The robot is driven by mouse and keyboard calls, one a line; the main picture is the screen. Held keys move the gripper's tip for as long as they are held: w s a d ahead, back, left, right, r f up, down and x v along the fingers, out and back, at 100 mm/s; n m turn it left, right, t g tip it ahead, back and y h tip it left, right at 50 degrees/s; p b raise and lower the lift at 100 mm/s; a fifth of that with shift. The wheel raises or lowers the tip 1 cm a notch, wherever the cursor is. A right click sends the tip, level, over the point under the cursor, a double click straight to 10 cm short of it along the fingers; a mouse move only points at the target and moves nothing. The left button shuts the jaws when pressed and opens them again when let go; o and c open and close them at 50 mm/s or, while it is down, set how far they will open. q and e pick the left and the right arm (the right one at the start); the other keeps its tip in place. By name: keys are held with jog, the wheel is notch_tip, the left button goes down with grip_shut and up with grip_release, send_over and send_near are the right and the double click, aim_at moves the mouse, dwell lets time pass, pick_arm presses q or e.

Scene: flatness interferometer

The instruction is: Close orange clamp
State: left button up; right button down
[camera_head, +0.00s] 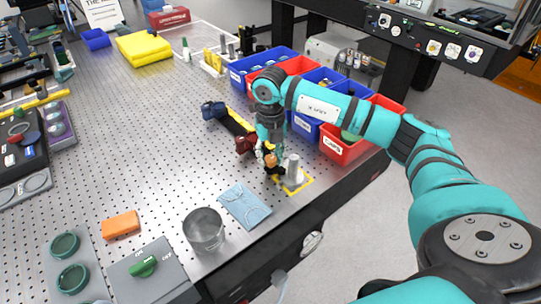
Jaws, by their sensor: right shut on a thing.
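The orange clamp (270,157) is small and dark with an orange part. It is at the right edge of the perforated table, beside a grey upright post (293,168) inside a yellow marked square (297,187). My right gripper (268,154) reaches down from above and is shut on the clamp, whose upper part it partly hides. Whether the clamp itself is open or closed is too small to tell. My left gripper is out of view.
Blue and red bins (305,129) stand behind my right arm. A dark red and yellow device (240,132) lies close behind the gripper. A blue cloth (244,205), metal cup (204,231) and orange block (121,225) are nearer. The perforated table (130,140) has open room left.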

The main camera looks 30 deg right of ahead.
aim_at(271, 159)
jog(key=c, duration=0.9)
grip_release()
jog(key=shift+r, duration=0.1)
jog(key=shift+c, duration=0.2)
notch_tip(271, 159, up, 12)
